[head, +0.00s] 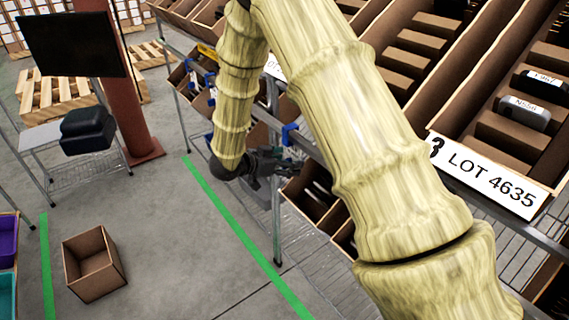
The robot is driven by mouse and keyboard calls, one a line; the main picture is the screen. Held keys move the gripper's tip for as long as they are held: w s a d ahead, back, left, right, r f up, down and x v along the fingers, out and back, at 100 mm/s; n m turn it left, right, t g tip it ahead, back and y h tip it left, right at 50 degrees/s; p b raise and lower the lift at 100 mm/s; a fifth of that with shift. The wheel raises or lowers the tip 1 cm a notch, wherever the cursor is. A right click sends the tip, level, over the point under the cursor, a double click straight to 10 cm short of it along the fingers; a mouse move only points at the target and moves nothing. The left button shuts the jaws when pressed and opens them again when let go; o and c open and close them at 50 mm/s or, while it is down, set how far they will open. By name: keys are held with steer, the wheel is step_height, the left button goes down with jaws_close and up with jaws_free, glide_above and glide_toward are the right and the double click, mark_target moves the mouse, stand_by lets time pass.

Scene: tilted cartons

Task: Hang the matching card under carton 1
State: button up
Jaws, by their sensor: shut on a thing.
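My gripper (283,168) is dark and small at the end of my pale yellow arm, low in front of the rack. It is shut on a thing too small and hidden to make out. A tilted carton at the right carries a white card (487,176) reading "3 LOT 4635". A second white label (275,67) shows between my arm links, reading only "LO" at its start. My arm hides the middle of the carton row, and I cannot tell which carton is number 1.
Small brown bins (311,197) sit on a lower rack level just right of my gripper. Blue clips (290,134) are on the rack rail. An open carton (93,264) stands on the floor at lower left. Grey floor with a green line (240,233) is clear between.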

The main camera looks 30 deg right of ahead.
steer(key=shift+d+f, duration=0.1)
steer(key=shift+d, duration=0.45)
steer(key=shift+f, duration=0.65)
steer(key=shift+f, duration=0.1)
steer(key=o, duration=1.1)
steer(key=shift+c, duration=0.2)
steer(key=shift+a, duration=0.1)
